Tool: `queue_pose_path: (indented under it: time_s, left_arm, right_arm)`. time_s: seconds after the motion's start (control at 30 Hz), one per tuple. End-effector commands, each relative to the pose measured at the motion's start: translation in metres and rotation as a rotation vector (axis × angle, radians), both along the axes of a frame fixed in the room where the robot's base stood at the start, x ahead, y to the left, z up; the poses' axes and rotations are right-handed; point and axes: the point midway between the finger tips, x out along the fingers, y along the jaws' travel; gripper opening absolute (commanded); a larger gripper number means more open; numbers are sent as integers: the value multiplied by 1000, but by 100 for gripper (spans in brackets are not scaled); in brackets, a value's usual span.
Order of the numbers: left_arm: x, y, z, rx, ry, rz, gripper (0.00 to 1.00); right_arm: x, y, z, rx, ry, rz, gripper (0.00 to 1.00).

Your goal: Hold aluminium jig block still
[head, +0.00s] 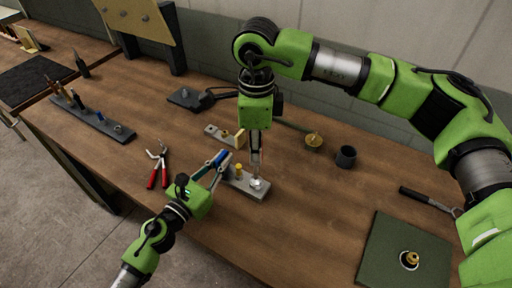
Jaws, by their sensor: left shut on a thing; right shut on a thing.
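The aluminium jig block (250,190) is a grey bar lying on the wooden bench near the middle. A brass-coloured pin (238,170) stands on it, and a bright silver piece (257,184) is at its right end. My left gripper (224,165) reaches in from the lower left. Its fingers are shut on the block's left end, which they partly hide. My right gripper (257,172) points straight down above the block's right end. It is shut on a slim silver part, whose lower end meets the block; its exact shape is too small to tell.
A holed grey bar (220,135) lies just behind. A brass disc (314,141) and a dark cup (346,157) stand to the right. Red-handled pliers (158,165) and a tool rack (92,117) are left. A green mat (390,257) lies at right front. The bench's front middle is clear.

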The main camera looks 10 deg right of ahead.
Motion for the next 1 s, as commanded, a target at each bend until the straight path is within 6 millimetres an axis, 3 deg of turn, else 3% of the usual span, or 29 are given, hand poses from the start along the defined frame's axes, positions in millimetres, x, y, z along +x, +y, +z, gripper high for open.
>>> queue_pose_path:
  time_s: [0.6,1.0]
  left_arm:
    - [0,0,0,0,1,0,0]
    - [0,0,0,1,1,0,0]
  right_arm:
    - [0,0,1,0,0,0,0]
    - [0,0,17,1,0,0,0]
